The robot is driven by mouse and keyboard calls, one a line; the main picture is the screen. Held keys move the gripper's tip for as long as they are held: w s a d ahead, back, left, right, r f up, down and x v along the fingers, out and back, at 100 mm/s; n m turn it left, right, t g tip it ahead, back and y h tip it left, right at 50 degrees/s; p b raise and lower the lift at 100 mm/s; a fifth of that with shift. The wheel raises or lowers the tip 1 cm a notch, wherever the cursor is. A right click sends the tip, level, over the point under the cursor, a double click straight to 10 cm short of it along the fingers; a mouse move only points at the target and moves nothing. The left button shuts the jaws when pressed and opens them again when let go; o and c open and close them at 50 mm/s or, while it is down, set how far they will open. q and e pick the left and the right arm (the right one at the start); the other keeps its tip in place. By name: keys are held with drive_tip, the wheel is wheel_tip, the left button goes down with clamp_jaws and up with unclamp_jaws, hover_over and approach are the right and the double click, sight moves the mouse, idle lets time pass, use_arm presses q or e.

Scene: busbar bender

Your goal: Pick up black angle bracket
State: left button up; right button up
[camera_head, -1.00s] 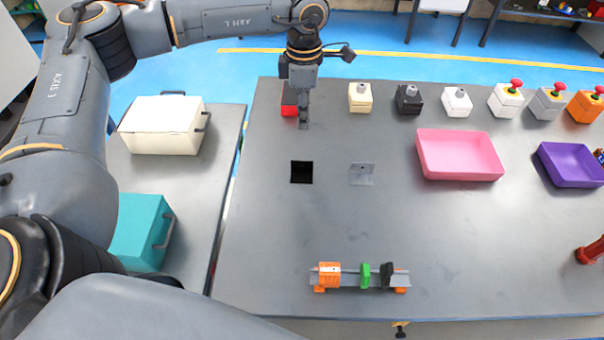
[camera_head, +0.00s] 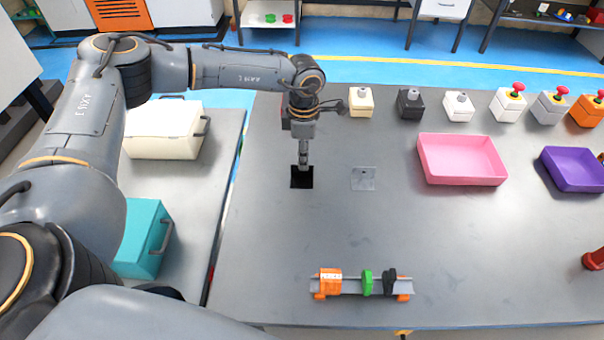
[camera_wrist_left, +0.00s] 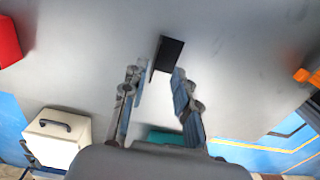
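The black angle bracket (camera_head: 301,182) lies on the grey table, left of a grey angle bracket (camera_head: 363,179). My left gripper (camera_head: 303,166) points down just above the black bracket and covers part of its far side. In the left wrist view the black bracket (camera_wrist_left: 169,52) lies just beyond the fingertips, with an upright flange on its near left side. My left gripper (camera_wrist_left: 156,76) is open there, with nothing between its fingers; I cannot tell whether a finger touches the flange. My right gripper is not in view.
A pink tray (camera_head: 462,160) and a purple tray (camera_head: 572,170) stand to the right. Several button boxes line the far edge. A rail with orange, green and black parts (camera_head: 361,285) sits near the front. The table between is clear.

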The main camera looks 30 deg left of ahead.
sight(302, 177)
use_arm(q)
drive_tip(key=f, duration=0.1)
drive_tip(key=f+p, duration=0.1)
drive_tip(key=f, duration=0.1)
drive_tip(key=shift+w+a+f, duration=0.1)
drive_tip(key=shift+a+f, duration=0.2)
drive_tip(key=shift+f, duration=0.05)
drive_tip(key=shift+w+f, duration=0.1)
drive_tip(key=shift+f, duration=0.5)
clamp_jaws()
drive_tip(key=shift+r, duration=0.1)
